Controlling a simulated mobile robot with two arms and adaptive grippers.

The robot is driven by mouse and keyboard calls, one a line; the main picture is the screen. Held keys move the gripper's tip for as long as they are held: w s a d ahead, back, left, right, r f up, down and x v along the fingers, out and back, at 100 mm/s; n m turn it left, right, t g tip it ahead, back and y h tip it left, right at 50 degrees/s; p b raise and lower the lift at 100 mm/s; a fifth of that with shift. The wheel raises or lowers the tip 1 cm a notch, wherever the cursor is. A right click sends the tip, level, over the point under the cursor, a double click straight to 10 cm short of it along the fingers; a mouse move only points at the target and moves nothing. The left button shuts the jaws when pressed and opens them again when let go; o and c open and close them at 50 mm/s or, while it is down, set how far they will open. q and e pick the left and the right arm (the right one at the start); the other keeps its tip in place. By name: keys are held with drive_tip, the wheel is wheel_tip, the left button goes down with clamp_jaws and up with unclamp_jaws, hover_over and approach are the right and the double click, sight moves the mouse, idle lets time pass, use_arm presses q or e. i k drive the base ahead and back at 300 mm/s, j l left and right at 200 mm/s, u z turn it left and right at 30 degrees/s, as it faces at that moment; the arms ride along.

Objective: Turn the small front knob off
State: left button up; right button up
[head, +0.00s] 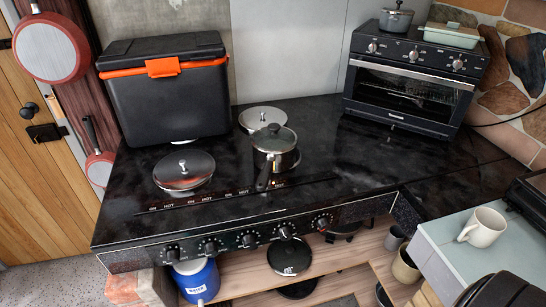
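Several black knobs with pale markings sit in a row on the front panel (130,262) of the black stove in the head view. They run from the far left knob (172,254), past the second (211,247), the middle one (248,240) and the fourth (285,232), to the right knob (322,222). I cannot tell which is the small one, nor read their settings. Neither of my grippers shows in this view, and nothing touches the knobs.
A lidded pot (274,145) has its handle pointing to the front edge. Metal lids (184,170) cover burners. A black cooler (170,95) and toaster oven (412,85) stand behind. A blue container (197,280) sits below the left knobs. A mug (483,228) stands at right.

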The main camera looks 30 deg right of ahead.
sight(285, 233)
drive_tip(key=k+z, duration=0.1)
drive_tip(key=z, duration=0.85)
